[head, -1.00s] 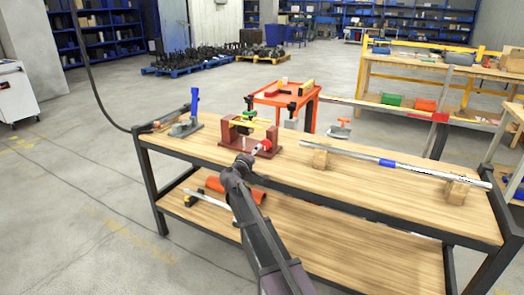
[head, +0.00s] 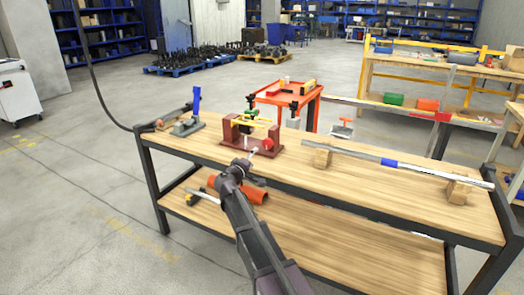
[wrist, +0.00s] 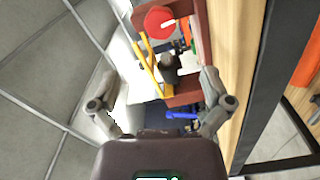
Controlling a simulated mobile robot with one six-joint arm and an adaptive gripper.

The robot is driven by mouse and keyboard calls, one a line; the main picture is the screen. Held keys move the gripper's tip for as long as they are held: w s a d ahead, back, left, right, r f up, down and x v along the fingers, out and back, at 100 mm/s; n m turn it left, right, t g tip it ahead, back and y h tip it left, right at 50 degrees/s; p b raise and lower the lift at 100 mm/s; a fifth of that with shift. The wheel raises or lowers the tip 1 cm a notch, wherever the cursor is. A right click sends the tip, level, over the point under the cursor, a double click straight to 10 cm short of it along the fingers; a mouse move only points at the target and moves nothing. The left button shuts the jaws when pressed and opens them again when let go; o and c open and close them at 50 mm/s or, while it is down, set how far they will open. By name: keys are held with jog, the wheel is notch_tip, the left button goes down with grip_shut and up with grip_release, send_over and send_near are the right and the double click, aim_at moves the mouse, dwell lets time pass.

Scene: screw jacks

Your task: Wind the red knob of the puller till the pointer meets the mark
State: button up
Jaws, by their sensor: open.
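The puller (head: 238,148) is a dark red frame on the wooden bench, with a yellow bar (head: 252,121) and a green part near its top. Its red knob (head: 267,142) faces my side at the right end. In the wrist view the knob (wrist: 160,22) is a red disc with a short white line, at the top of the picture. My gripper (wrist: 158,76) is open and empty, its two fingers spread wide. The knob lies beyond the fingertips, apart from them. In the head view my gripper (head: 257,168) is just in front of the puller. I cannot make out the pointer or mark.
A blue-handled grey tool (head: 187,124) stands left of the puller on the bench. A long metal bar (head: 360,157) rests on wooden blocks to the right. An orange cart (head: 312,105) stands behind. An orange tube (head: 240,190) lies on the lower shelf.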

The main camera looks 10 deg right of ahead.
aim_at(266, 145)
jog(key=n, duration=0.4)
jog(key=a+n, duration=0.1)
jog(key=n, duration=0.3)
jog(key=s+n, duration=0.1)
jog(key=n, duration=0.4)
jog(key=shift+a, duration=0.15)
jog(key=shift+x, duration=6.85)
jog(key=shift+f, duration=0.1)
jog(key=c, duration=1.1)
